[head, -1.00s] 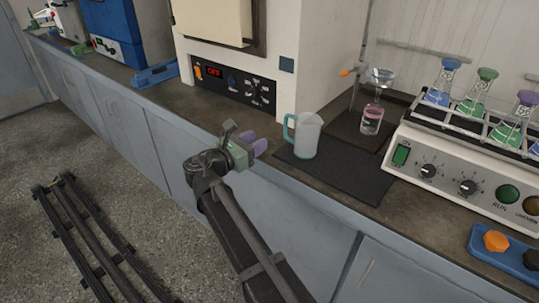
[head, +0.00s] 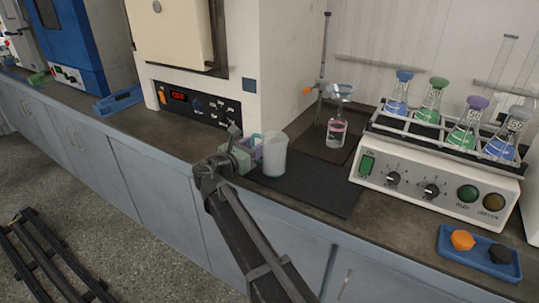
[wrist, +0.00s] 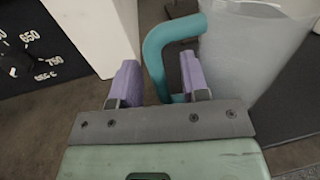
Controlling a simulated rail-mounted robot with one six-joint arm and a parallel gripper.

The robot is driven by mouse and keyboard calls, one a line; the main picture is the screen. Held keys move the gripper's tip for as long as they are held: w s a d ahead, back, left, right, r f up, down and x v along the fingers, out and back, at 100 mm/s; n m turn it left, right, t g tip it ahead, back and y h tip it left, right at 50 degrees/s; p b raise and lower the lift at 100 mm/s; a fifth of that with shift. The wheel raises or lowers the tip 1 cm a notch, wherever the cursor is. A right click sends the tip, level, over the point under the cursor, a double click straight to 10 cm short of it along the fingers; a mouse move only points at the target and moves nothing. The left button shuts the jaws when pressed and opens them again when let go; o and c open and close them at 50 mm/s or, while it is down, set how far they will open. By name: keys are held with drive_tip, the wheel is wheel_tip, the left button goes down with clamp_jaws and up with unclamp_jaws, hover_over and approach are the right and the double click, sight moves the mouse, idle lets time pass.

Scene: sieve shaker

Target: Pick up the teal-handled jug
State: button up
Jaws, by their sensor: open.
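The jug (head: 274,157) is a translucent whitish vessel standing upright on a dark mat on the bench. In the wrist view the jug body (wrist: 255,50) fills the upper right, and its teal handle (wrist: 154,60) curves down on the body's left side. My gripper (head: 252,144) is at the jug's left, on the handle side. In the wrist view my gripper (wrist: 162,82) is open, its two purple fingers spread with the lower handle between them. I cannot tell whether either finger touches the handle. In the head view the handle is mostly hidden by the gripper.
The dark mat (head: 318,193) has free room right of the jug. Behind stand a beaker (head: 337,132) with pink liquid and a funnel stand. A shaker (head: 440,180) with several flasks is to the right. An oven panel (head: 196,106) is at the left.

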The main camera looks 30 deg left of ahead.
clamp_jaws()
drive_tip(key=shift+r, duration=0.1)
idle(0.4)
wheel_tip(320, 180, up, 20)
drive_tip(key=p, duration=2)
